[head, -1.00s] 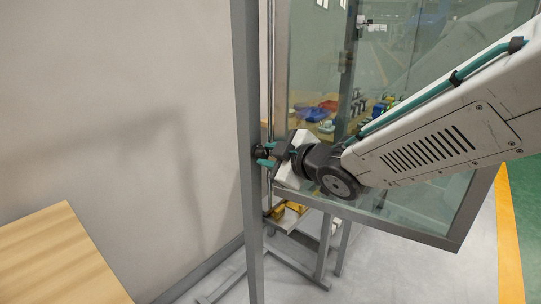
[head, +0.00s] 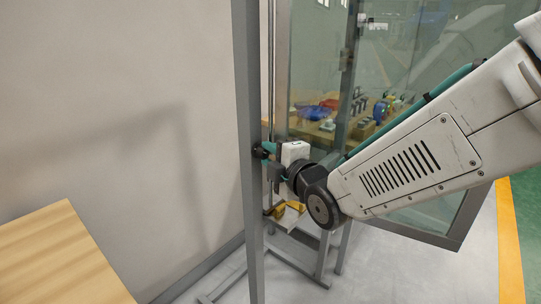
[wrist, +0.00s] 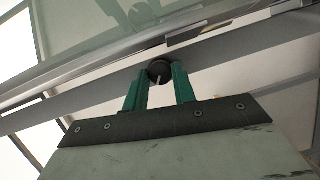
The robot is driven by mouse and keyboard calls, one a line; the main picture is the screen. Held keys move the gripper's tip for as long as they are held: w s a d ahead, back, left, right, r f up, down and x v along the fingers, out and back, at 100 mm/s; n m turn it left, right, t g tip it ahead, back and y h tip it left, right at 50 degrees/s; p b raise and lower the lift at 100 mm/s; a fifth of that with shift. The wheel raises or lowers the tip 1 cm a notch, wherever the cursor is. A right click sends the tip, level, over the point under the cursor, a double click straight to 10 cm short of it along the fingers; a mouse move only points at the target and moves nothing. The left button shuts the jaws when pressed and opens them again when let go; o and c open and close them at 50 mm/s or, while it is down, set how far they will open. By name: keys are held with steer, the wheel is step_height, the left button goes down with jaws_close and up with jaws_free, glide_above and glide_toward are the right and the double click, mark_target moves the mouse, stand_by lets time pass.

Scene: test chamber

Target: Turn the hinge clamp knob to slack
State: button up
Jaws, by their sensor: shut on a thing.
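The clamp knob (wrist: 159,70) is round and dark, with a pale mark on its face, in the wrist view. It sits on a grey metal post (head: 249,220); in the head view the knob (head: 257,153) is a small dark shape at the post's side, partly hidden by my fingers. My gripper (wrist: 158,82) has two green fingers, one on each side of the knob, shut on it. In the head view my gripper (head: 266,150) reaches the post from the right. I cannot read the knob's setting.
A framed glass door (head: 430,215) stands open behind my arm. Beyond the glass, a bench holds blue and other coloured items (head: 312,112). A wooden tabletop (head: 60,260) is at the lower left. A pale wall fills the left.

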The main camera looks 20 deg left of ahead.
steer(key=shift+f+n, duration=0.1)
steer(key=shift+n, duration=0.4)
steer(key=o, duration=0.7)
steer(key=v, duration=0.8)
steer(key=shift+f, duration=0.15)
